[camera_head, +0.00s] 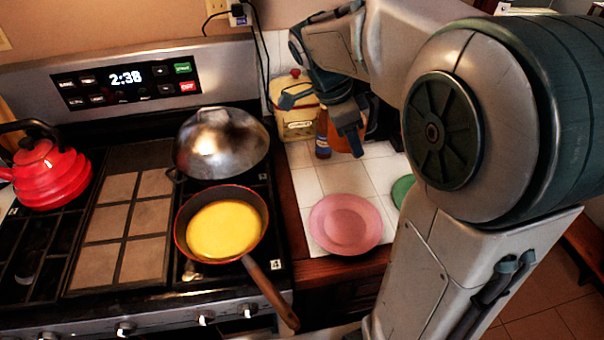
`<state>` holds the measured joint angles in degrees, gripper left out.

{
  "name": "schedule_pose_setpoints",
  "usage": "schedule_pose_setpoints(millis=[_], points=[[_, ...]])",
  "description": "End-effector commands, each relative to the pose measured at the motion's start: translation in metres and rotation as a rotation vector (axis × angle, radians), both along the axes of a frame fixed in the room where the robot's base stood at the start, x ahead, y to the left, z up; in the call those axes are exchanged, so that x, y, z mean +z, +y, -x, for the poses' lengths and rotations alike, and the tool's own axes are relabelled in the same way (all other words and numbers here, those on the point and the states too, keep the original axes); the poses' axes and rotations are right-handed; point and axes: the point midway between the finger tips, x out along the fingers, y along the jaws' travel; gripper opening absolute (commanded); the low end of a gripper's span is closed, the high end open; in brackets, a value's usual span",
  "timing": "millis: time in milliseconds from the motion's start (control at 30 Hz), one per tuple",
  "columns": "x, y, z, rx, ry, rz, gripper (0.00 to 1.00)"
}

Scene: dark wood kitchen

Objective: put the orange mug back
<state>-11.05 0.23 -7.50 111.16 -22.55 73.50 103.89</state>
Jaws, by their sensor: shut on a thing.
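The orange mug (340,142) is on or just above the white tiled counter, right of the stove; I cannot tell if it touches the tiles. My gripper (350,127) reaches down over it from above and is shut on it. The fingers and wrist hide much of the mug, including its rim and handle.
A small brown and blue bottle (322,136) stands close left of the mug, with a cream canister (295,112) behind. A pink plate (345,224) and partly hidden green plate (402,190) lie nearer. The stove holds a yellow-filled pan (262,222), domed wok (222,143) and red kettle (48,175).

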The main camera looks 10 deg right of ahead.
Motion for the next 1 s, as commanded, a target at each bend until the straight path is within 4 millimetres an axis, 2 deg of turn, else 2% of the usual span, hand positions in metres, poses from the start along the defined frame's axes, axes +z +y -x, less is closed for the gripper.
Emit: schedule_pose_setpoints(millis=[33,433,700,1000], points=[[-0.01,-0.001,0.0,-0.002,0.001,0.0,0.06],[-0.049,0.0,0.0,0.001,0.001,0.0,0.06],[-0.089,0.001,0.0,0.002,0.001,0.0,0.06],[-0.105,0.007,-0.007,0.004,0.003,0.001,0.06]])
